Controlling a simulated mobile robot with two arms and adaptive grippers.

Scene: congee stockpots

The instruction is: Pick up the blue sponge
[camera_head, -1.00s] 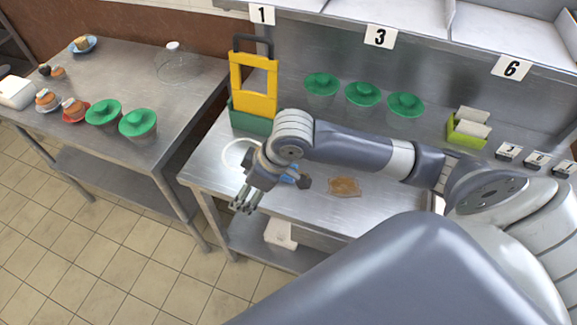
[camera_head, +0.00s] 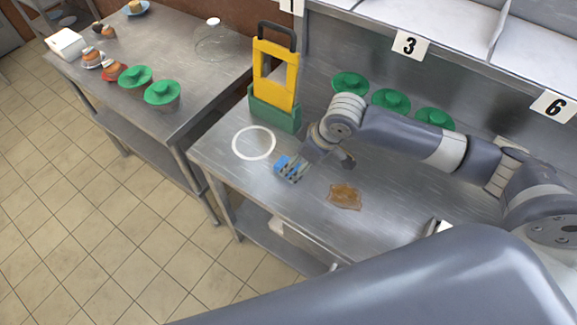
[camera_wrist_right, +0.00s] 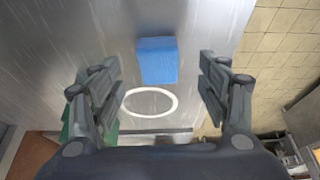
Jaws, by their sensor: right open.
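The blue sponge (camera_head: 285,169) lies on the steel table beside a white ring marking. It also shows whole in the right wrist view (camera_wrist_right: 157,60), ahead of the fingertips and between their lines. My right gripper (camera_head: 296,170) is over the sponge in the head view, its fingers partly covering it. In the wrist view its two fingers (camera_wrist_right: 159,76) are wide apart with nothing between them, and neither touches the sponge as far as I can tell. My left gripper is in neither current view.
The white ring (camera_head: 254,143) is left of the sponge. A yellow and green caddy (camera_head: 274,109) stands behind it. A brown spill (camera_head: 345,196) lies to the right. Green-lidded pots (camera_head: 390,100) line the back. A side table (camera_head: 185,75) is at left, across a gap.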

